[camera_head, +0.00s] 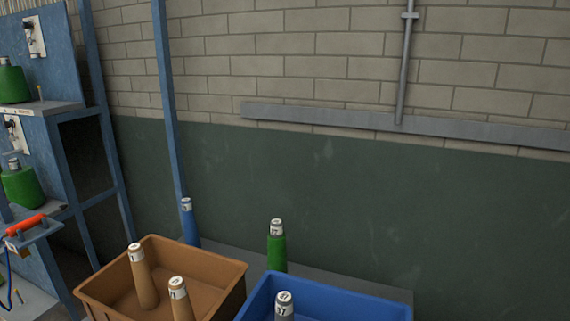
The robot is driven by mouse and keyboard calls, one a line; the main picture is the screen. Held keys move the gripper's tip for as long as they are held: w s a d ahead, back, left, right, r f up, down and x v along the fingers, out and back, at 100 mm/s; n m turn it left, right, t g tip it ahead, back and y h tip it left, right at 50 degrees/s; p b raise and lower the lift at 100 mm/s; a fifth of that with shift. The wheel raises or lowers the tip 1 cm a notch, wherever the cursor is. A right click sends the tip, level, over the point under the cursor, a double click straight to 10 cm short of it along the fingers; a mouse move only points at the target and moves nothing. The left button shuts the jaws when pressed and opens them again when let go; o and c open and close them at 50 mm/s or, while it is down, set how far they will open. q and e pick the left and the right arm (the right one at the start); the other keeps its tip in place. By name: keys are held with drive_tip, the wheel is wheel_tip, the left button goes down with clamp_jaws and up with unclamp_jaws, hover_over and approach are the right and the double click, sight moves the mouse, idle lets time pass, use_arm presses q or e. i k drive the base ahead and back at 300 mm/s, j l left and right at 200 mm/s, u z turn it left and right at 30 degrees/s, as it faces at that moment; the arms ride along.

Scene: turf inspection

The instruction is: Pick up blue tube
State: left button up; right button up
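A blue tube (190,224) with a white label near its top stands upright behind the brown bin, close to a blue post. Its lower end is hidden by the bin's rim. A green tube (277,252) with a white-labelled top stands to its right, behind the blue bin. Neither of my grippers is in the head view.
A brown bin (208,259) holds two tan tubes. A blue bin (345,300) to its right holds a grey tube (284,308). A blue rack (75,150) with green bottles and an orange-handled item (27,226) stands at left. A wall closes off the back.

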sight(191, 233)
drive_tip(key=i+j+u, duration=0.15)
drive_tip(key=j, duration=0.2)
drive_tip(key=j+u, duration=0.1)
drive_tip(key=j, duration=0.25)
drive_tip(key=i+j+u, duration=0.15)
drive_tip(key=j, duration=0.2)
drive_tip(key=i+j+u, duration=0.1)
drive_tip(key=j, duration=0.2)
